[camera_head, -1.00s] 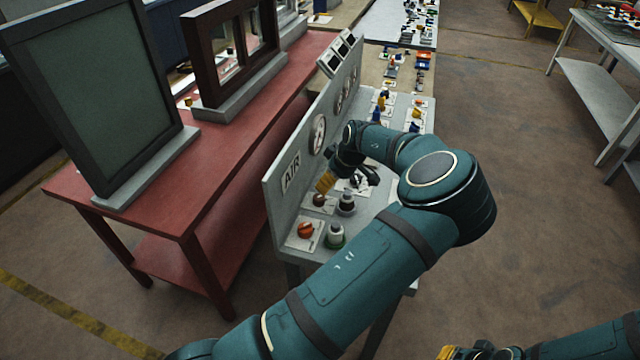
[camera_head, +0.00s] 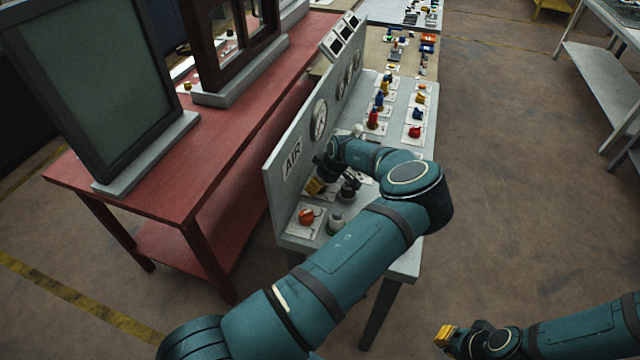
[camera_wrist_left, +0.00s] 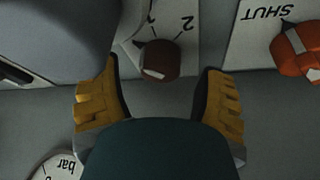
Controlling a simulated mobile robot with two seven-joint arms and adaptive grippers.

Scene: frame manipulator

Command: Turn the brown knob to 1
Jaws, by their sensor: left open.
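The brown knob (camera_wrist_left: 160,59) sits on a white plate (camera_wrist_left: 190,38) marked with a 2 and short lines, at the top middle of the left wrist view. My left gripper (camera_wrist_left: 158,95) is open, with its two yellow fingers to either side of the knob and the knob beyond them in the picture. It does not visibly touch the knob.
An orange knob (camera_head: 306,216) on a plate marked SHUT lies beside the brown one. A grey-topped knob (camera_head: 337,221) stands close by. The upright AIR panel (camera_head: 291,172) with gauges rises behind.

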